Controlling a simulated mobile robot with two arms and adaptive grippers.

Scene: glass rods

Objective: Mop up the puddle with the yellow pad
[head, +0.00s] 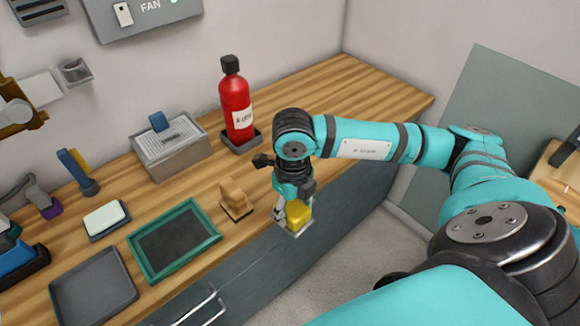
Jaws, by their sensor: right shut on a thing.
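The yellow pad (299,213) is at the front edge of the wooden bench, just over or on a small pale plate (297,233). My right gripper (285,211) reaches down from above and is shut on the pad, with its fingers partly hidden by the wrist and pad. I cannot tell whether the pad touches the plate. No puddle can be made out on the bench; part of the top is hidden behind my right arm. My left gripper is not in view.
A red bottle (236,103) stands behind the arm in a dark holder. A brown block (234,195) on a stand and a green-framed tray (209,237) are left of the gripper. A grey tray (92,292) lies further left. Bare wood (345,85) shows at the back right.

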